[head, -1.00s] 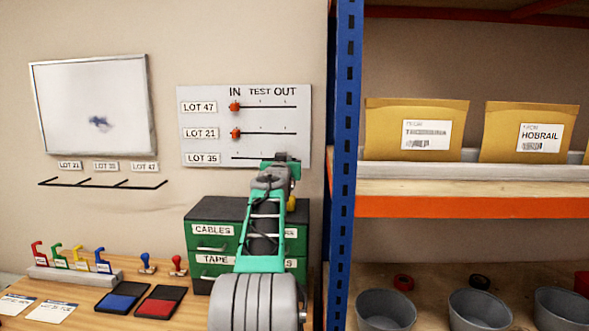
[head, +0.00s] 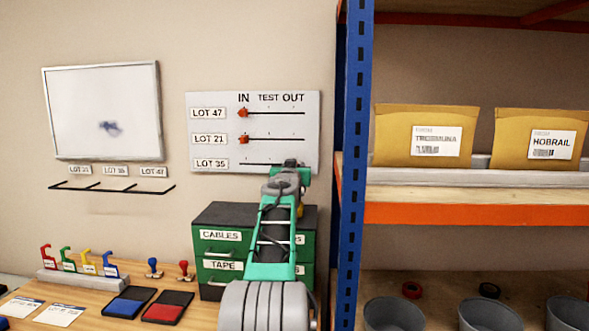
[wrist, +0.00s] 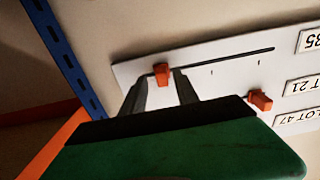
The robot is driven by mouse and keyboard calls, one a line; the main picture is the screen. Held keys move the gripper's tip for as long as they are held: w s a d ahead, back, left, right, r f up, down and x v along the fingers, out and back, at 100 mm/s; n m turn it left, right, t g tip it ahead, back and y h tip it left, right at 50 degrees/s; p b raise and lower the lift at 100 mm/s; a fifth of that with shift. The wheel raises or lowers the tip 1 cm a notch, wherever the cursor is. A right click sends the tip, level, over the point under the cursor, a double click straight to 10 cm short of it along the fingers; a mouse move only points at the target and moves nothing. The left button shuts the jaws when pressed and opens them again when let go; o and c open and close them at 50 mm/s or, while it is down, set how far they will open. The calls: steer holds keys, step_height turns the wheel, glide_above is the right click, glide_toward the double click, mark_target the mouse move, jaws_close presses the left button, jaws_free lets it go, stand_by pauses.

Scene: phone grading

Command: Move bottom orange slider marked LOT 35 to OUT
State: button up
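The white slider board (head: 225,103) hangs on the wall, with rows marked LOT 47, LOT 21 and LOT 35 and columns IN, TEST and OUT. The wrist view shows it upside down. The orange LOT 35 slider (wrist: 162,70) sits at the OUT end of its rail. My gripper (wrist: 163,80) has one finger on either side of it, with small gaps visible, so it looks open around the slider. In the head view my arm hides this slider. The LOT 47 slider (head: 243,113) and LOT 21 slider (head: 243,139) are at IN.
A green drawer cabinet (head: 221,251) stands below the board. A blue rack post (head: 355,180) rises close to the board's right. A whiteboard (head: 100,105) and a hook rail (head: 110,188) are on the wall at left. Stamp pads (head: 167,307) lie on the bench.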

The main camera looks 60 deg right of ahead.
steer(key=b+v, duration=0.3)
steer(key=v, duration=0.4)
steer(key=shift+s+a, duration=0.15)
steer(key=shift+a, duration=0.2)
